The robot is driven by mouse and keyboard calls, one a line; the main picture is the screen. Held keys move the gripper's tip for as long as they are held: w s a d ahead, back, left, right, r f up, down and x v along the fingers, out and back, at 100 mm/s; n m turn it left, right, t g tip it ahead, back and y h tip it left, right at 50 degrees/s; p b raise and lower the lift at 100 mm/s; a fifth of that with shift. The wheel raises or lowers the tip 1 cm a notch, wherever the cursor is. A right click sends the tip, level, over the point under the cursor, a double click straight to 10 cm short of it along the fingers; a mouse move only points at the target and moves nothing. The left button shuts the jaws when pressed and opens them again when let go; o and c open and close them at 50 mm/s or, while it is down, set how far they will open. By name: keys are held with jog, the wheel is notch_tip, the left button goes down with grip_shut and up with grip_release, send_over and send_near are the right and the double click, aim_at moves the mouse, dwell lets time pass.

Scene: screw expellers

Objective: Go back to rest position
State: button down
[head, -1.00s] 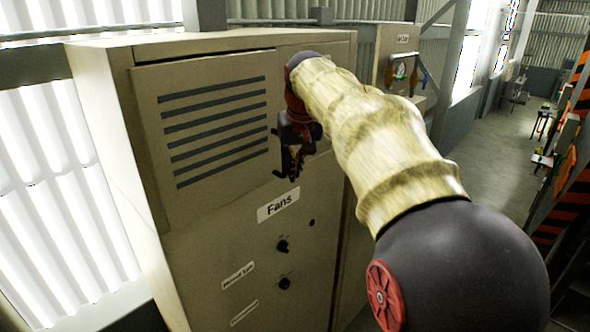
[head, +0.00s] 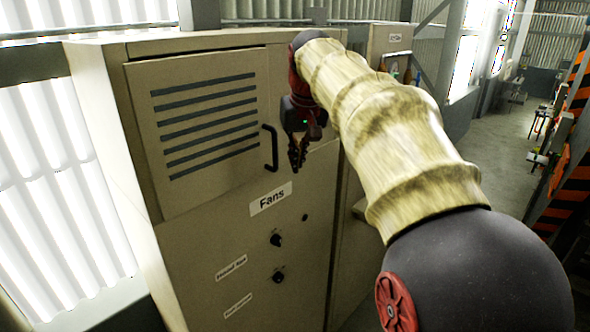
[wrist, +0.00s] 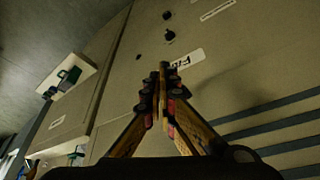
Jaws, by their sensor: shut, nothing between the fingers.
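My gripper (head: 297,158) is in front of the beige cabinet in the head view, just right of the black door handle (head: 270,148). Its fingers point down and are shut with nothing between them. In the wrist view the fingertips (wrist: 162,70) meet in front of the cabinet face, over part of the "Fans" label. The cabinet (head: 190,245) has a slatted door (head: 195,115) at its top left, which looks closed. The "Fans" label (head: 271,199) is below the gripper and to its left.
Two black knobs (head: 276,240) and small labels sit lower on the cabinet. Another cabinet (head: 388,40) stands beyond it to the right. Open floor (head: 490,150) lies farther right, bordered by an orange and black striped structure (head: 562,175).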

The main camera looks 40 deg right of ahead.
jog(key=shift+d+v, duration=0.45)
jog(key=shift+v, duration=2.85)
notch_tip(320, 180, down, 9)
jog(key=b, duration=0.2)
jog(key=s+a+f+n+b, duration=0.1)
jog(key=s+a+f+b, duration=0.5)
jog(key=f, duration=0.9)
jog(key=s+a+f+n+t+y+b, duration=0.1)
jog(key=s+a+f+b, duration=0.6)
jog(key=f, duration=0.8)
jog(key=s+a+f+n+b, duration=0.2)
jog(key=s+a+f+b, duration=0.5)
jog(key=f+b, duration=0.6)
jog(key=shift+a+f+t+y, duration=0.3)
jog(key=shift+a+f, duration=1.1)
jog(key=shift+f, duration=0.05)
